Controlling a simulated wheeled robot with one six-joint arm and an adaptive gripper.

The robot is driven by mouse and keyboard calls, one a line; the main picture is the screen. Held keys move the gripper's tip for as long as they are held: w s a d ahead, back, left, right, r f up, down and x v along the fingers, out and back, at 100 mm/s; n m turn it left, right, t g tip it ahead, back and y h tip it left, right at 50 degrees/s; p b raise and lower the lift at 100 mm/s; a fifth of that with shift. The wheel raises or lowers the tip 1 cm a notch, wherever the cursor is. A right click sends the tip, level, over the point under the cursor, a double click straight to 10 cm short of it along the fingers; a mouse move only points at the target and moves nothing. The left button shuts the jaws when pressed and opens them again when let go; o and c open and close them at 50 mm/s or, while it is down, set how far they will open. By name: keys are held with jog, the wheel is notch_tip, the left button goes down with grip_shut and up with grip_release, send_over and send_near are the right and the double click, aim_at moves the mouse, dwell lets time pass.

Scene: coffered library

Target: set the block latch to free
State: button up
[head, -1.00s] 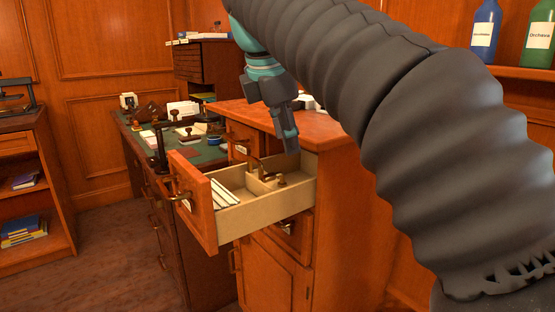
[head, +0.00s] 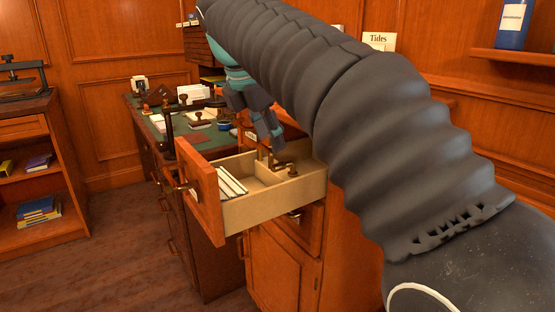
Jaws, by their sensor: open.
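I cannot make out for sure which part is the block latch. An open drawer (head: 268,206) sticks out of the orange-brown wooden cabinet (head: 283,268). Its right rear compartment holds small dark and brass-coloured pieces (head: 283,167), too small to identify. White cards (head: 232,181) lie in its left compartment. My gripper (head: 272,144) is open and points down at the rear of the drawer, just above those pieces. I cannot tell whether it touches anything. My arm hides most of the cabinet top and its right side.
A green-topped desk (head: 183,126) stands behind the drawer, with stamps, papers and a dark upright stand (head: 168,124). A bookcase (head: 38,180) is at the left. A wall shelf with a blue bottle (head: 513,24) is at the upper right. The floor at the lower left is clear.

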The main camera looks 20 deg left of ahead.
aim_at(279, 164)
jog(key=b+x, duration=0.1)
jog(key=x, duration=0.6)
jog(key=shift+s+r, duration=0.1)
grip_shut()
